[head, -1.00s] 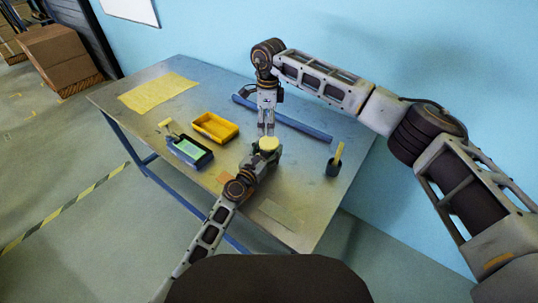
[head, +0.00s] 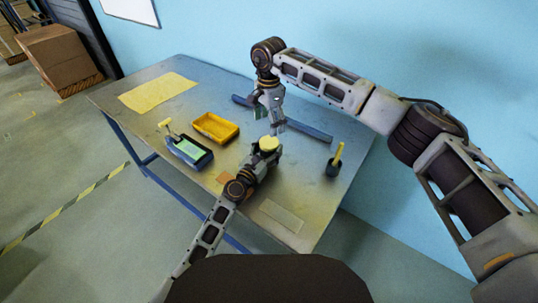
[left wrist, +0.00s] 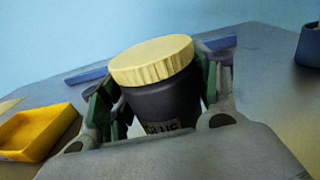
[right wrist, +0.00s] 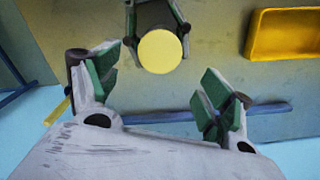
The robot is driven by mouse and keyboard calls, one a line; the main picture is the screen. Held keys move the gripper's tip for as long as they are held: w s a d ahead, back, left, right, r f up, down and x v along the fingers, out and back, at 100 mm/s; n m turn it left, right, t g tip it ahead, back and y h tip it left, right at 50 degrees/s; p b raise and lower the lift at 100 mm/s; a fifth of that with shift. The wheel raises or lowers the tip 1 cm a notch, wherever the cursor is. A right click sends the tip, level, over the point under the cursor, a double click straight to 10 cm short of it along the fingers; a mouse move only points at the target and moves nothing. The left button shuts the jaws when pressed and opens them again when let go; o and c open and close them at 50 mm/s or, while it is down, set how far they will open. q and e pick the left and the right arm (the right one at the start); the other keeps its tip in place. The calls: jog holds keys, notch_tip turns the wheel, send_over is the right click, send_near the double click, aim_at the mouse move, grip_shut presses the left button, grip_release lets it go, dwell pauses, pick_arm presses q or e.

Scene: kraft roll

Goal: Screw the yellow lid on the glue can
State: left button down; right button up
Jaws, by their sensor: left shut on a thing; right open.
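The dark glue can (left wrist: 165,100) is upright between the fingers of my left gripper (left wrist: 160,105), which is shut on it. The yellow lid (left wrist: 152,60) sits on top of the can; it also shows in the head view (head: 268,143) and in the right wrist view (right wrist: 160,51). I cannot tell how tightly the lid is seated. My right gripper (right wrist: 158,88) is open and empty, with its fingers spread apart. In the head view it is just above and behind the lid, apart from it.
A yellow tray (head: 216,127) and a dark bin with a green inside (head: 188,150) stand left of the can. A dark cup with a yellow stick (head: 333,168) is at the right. A blue bar (head: 300,127) lies behind. A yellow sheet (head: 158,92) lies at the far left.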

aim_at(269, 141)
jog(key=shift+f, duration=0.2)
jog(key=shift+f, duration=3.85)
jog(key=c, duration=1)
jog(key=o, duration=1.1)
jog(key=shift+r, duration=0.15)
jog(key=shift+r, duration=2.15)
jog(key=shift+c, duration=0.5)
